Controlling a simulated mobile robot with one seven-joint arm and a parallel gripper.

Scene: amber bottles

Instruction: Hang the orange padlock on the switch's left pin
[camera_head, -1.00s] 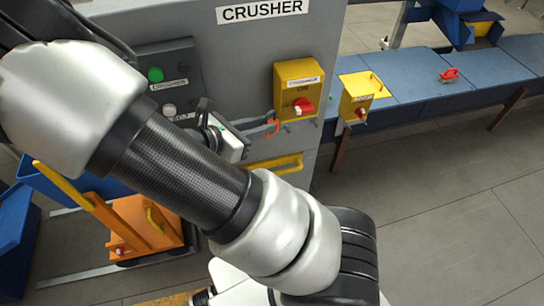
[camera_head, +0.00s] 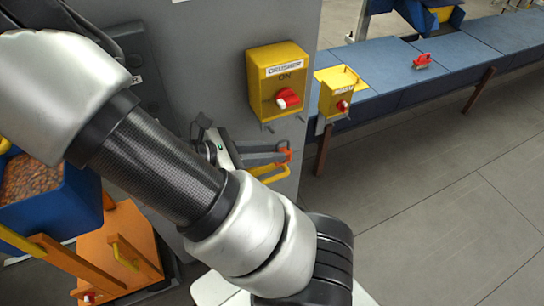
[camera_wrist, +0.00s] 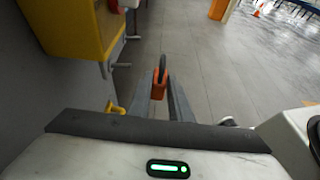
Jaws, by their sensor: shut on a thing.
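The orange padlock (camera_wrist: 158,84) is held between the fingertips of my gripper (camera_wrist: 160,100), its dark shackle pointing up. In the head view my gripper (camera_head: 280,153) and a bit of the padlock (camera_head: 287,155) show below the switch. The switch is a yellow box (camera_head: 280,75) marked ON, with a red knob (camera_head: 287,97), on the grey crusher cabinet. Its left pin (camera_head: 268,127) and right pin (camera_head: 302,118) stick out under the box. In the wrist view the box (camera_wrist: 70,25) and its pins are left of the padlock, with a gap between them.
A yellow handle (camera_head: 272,172) is on the cabinet just below my gripper. A second yellow switch box (camera_head: 336,92) stands to the right by the blue conveyor (camera_head: 400,75), which carries a red object (camera_head: 422,61).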

